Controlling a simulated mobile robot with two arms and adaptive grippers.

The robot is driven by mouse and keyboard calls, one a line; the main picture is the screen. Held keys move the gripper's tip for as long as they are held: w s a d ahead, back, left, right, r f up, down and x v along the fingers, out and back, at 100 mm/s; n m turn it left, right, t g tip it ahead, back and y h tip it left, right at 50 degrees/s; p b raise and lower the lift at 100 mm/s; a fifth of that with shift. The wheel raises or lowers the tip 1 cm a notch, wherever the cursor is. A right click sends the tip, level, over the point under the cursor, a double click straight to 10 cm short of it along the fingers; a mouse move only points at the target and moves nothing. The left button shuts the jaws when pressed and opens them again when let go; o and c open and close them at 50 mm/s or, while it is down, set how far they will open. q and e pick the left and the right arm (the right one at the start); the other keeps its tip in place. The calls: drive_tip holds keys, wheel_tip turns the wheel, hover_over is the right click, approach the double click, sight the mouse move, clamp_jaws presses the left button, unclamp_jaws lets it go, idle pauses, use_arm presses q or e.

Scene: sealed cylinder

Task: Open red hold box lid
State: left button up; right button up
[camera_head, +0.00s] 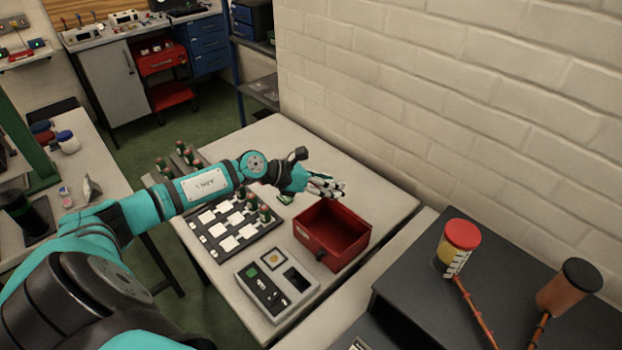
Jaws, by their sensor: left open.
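The red box (341,255) stands on the pale table, with a small dark latch on its front. Its top looks open and I see into its red interior. I cannot make out a separate lid. My left gripper (338,190) is open, just beyond the far left edge of the box and above the table. Its fingers point right. I cannot tell whether it touches the box. My right gripper is out of view.
A grey device (276,283) sits in front of the box, and a dark tray with white cards (228,233) lies to its left. At the right, a dark surface (480,290) bears a red-capped container (458,252) and a brown, black-capped one (570,288). A brick wall stands behind.

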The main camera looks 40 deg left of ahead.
use_arm(q)
drive_tip(key=v, duration=0.7)
drive_tip(key=shift+a, duration=0.1)
